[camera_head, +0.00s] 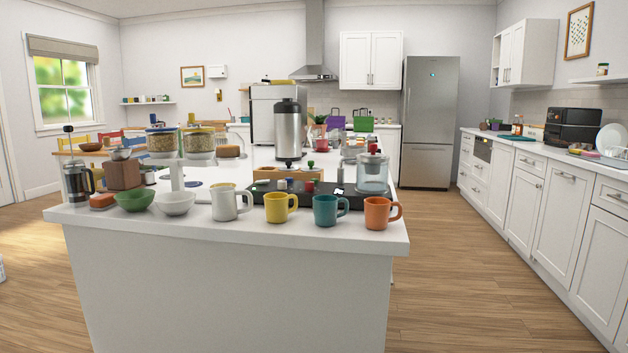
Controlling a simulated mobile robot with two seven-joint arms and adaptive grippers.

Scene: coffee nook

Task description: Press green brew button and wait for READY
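Neither of my grippers shows in the head view. A low black appliance base (262,199) lies on the near counter, behind the mugs. A glass vessel with a red-knobbed lid (373,174) stands at its right end. A tall steel cylinder with a black top (289,132) stands behind. A small green-topped piece (311,164) shows near a wooden holder (266,173), but I cannot tell whether it is a button. No READY text can be read at this size.
A white jug (228,203), a yellow mug (278,208), a teal mug (326,211) and an orange mug (377,214) line the front of the white counter (230,231). Bowls and a French press (76,180) stand left. Floor (470,270) is clear to the right.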

